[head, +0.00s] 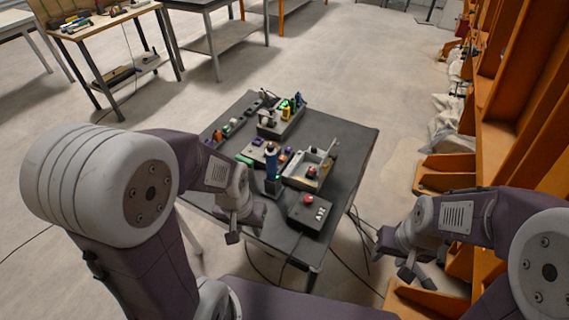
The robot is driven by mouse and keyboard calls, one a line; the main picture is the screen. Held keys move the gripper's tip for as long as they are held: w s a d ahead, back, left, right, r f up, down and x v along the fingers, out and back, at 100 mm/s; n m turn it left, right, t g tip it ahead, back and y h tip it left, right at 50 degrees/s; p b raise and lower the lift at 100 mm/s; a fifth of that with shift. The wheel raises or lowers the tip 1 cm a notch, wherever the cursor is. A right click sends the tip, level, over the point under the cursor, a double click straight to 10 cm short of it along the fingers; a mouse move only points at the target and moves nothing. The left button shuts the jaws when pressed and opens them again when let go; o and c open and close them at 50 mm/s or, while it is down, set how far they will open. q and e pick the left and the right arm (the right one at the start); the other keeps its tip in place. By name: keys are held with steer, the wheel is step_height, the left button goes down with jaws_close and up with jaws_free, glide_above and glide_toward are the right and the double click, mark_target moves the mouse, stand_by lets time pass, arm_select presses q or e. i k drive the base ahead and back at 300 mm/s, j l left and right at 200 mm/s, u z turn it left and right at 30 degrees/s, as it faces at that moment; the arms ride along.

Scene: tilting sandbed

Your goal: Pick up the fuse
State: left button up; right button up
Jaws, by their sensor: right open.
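I cannot pick out the fuse for certain; the small parts on the dark table (345,140) are too small to tell apart. A blue upright cylinder (271,160) stands in a dark holder near the table's middle. My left gripper (245,226) is at the table's near left edge, in front of the cylinder, and its jaw gap is not clear. My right gripper (405,262) is open, off the table's near right side, with nothing seen between its fingers.
A grey open box (310,170) holds a red-topped part. A dark box with a red button (310,212) sits at the near edge. A grey organizer (281,121) with coloured items stands at the back. Orange racking (500,140) lines the right. The table's right side is clear.

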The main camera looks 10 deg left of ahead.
mark_target(311, 170)
steer(key=j+z, duration=0.3)
steer(key=z, duration=0.15)
steer(key=k+j+z, duration=0.15)
steer(key=z, duration=0.3)
steer(key=k+j+z, duration=0.15)
steer(key=j+z, duration=0.15)
steer(key=z, duration=0.15)
steer(key=k+j+z, duration=0.2)
steer(key=z, duration=0.25)
steer(key=i+j, duration=0.4)
steer(key=j+z, duration=0.05)
steer(key=j, duration=0.05)
